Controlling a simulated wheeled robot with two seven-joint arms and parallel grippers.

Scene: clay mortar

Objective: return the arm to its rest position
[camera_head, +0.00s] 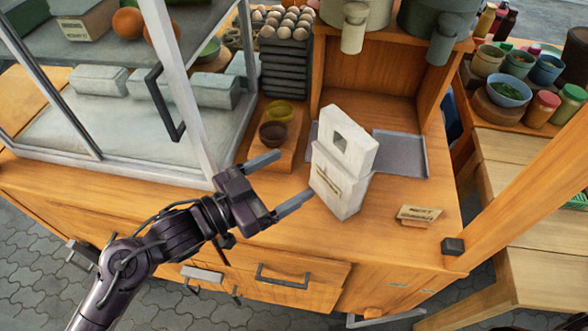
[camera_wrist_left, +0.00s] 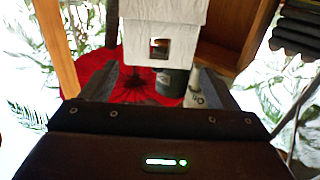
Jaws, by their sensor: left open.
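My left gripper (camera_head: 279,180) reaches in from the lower left in the head view, above the front of the wooden counter. Its two grey fingers are spread wide apart with nothing between them. A white box-like object (camera_head: 345,165) with a square hole near its top stands on the counter just right of the fingertips. In the left wrist view the white object (camera_wrist_left: 195,22) shows ahead, beyond the fingers (camera_wrist_left: 162,85). I cannot tell from these views whether a fingertip touches it. My right gripper is in neither view.
A glass-fronted case (camera_head: 110,150) with a dark handle fills the left. Small bowls (camera_head: 277,133) and stacked egg trays (camera_head: 288,68) stand behind the gripper. A grey tray (camera_head: 408,152) and a small sign (camera_head: 418,214) lie right of the white object. Drawers (camera_head: 290,283) front the counter.

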